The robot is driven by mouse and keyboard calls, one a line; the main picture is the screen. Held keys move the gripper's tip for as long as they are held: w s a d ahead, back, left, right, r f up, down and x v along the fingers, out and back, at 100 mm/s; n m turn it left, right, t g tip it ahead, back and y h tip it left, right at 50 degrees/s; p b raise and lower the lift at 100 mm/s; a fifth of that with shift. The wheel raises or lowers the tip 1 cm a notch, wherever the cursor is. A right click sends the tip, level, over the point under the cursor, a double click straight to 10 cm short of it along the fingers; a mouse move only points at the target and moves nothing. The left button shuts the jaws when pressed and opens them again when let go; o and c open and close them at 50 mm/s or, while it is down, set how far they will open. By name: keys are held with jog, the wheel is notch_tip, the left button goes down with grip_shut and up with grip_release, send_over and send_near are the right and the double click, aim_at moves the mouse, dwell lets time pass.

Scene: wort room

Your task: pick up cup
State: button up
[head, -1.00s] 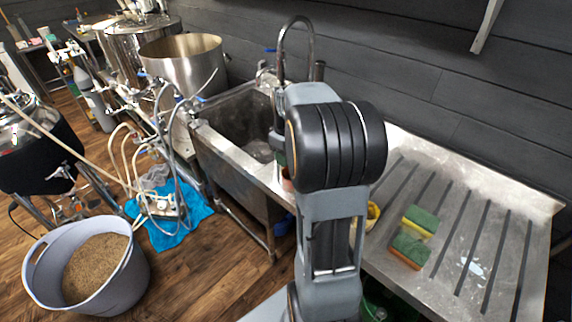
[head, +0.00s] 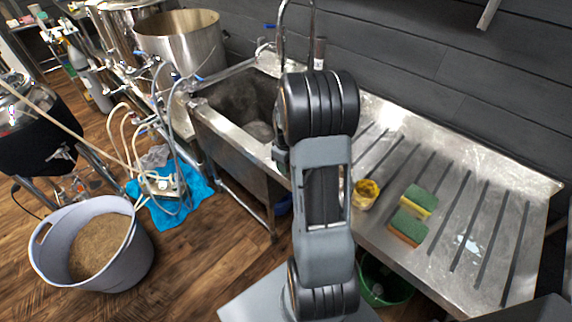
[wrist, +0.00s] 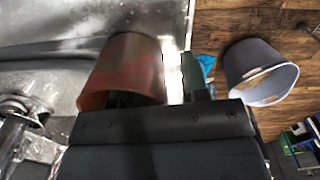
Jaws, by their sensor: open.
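A reddish-brown cup (wrist: 126,68) is close in front of my gripper (wrist: 160,82) in the wrist view. It stands near the metal edge of the sink, with its open rim toward the camera. My gripper is open. One dark finger shows at the cup's rim and seems to reach into its mouth; the other is to the right of the cup, outside its wall. Whether either finger touches the cup cannot be told. In the head view, my arm hides the cup and my gripper.
The sink basin (head: 235,100) lies left of my arm. On the ribbed drainboard (head: 480,215) are a yellow container (head: 365,194) and two sponges, one (head: 419,201) behind the other (head: 408,228). A grain-filled bucket (head: 130,262) stands on the floor, left. A green bucket (head: 392,290) is below.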

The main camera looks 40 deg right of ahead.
jog(key=shift+f, duration=0.2)
grip_shut()
dwell(0.4)
